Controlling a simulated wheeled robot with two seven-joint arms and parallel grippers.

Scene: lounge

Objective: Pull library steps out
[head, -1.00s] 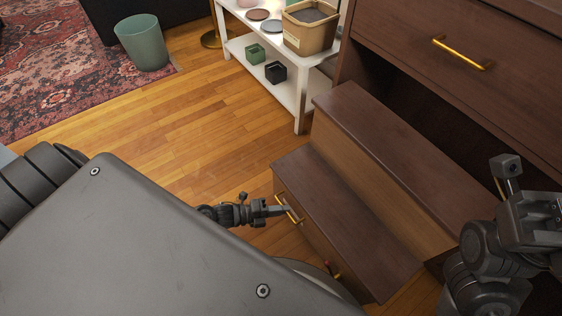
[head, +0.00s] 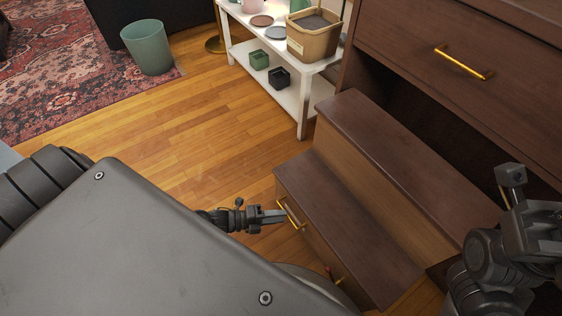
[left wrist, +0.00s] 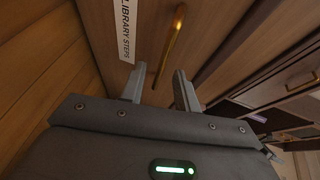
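The library steps (head: 335,205) are a dark brown two-tread unit standing out from under a tall dark cabinet.
A white shelf (head: 303,112) with a brown bin (head: 314,40) and small pots stands left of the cabinet (head: 430,30). A green waste bin (head: 148,48) stands by the red rug (head: 60,85). Wooden floor (head: 190,145) is clear left of the steps.

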